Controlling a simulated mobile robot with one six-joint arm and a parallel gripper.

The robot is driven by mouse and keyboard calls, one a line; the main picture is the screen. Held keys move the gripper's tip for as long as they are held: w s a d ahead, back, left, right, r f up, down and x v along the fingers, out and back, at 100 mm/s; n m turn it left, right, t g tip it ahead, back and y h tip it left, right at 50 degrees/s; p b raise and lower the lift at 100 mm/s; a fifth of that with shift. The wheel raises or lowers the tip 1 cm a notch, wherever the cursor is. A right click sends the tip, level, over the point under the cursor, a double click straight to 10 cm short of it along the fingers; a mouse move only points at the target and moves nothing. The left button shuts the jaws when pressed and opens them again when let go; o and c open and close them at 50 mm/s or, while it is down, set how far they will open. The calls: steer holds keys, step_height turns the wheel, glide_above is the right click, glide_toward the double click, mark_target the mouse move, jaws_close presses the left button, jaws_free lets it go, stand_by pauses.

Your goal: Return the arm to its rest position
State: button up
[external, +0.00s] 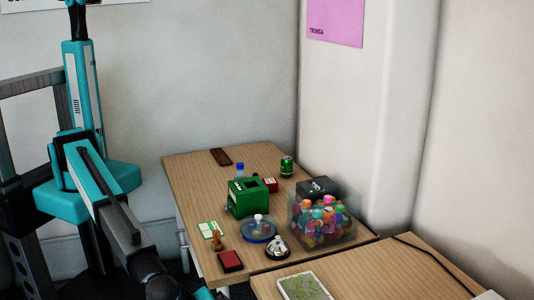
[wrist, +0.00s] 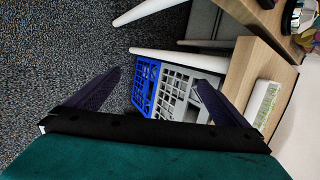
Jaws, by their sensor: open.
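My gripper (wrist: 159,76) shows in the wrist view with its two dark fingers spread wide apart and nothing between them. It points down past the table edge, over a blue crate (wrist: 146,84) and a grey crate (wrist: 178,92) at floor level. In the external view my teal and black arm (external: 105,205) reaches down the left side to the bottom edge, in front of the table. The gripper's fingers are not visible there.
A wooden table (external: 190,170) holds a green box (external: 247,198), a clear bin of colourful balls (external: 322,222), a bell (external: 277,247), a green can (external: 287,166) and small items. A second table (external: 400,270) stands at the right. Carpet (wrist: 50,60) is clear at the wrist view's left.

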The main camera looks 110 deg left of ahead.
steer(key=s+a+f+n+g, duration=0.2)
steer(key=s+a+f, duration=0.7)
steer(key=s, duration=0.4)
steer(key=s+a+f+n+g, duration=0.1)
steer(key=s+a+f+g, duration=0.1)
steer(key=s+a+f, duration=0.75)
steer(key=s+f+n+g+h, duration=0.1)
steer(key=s+f+n+h, duration=0.1)
steer(key=s, duration=0.7)
steer(key=s+a+f+n+g+h, duration=0.1)
steer(key=s+f+h, duration=0.3)
steer(key=s, duration=0.5)
step_height(320, 180, down, 2)
steer(key=shift+s+a+f+n+g, duration=0.1)
steer(key=shift+s+a+n+g, duration=0.05)
steer(key=shift+n+g, duration=0.7)
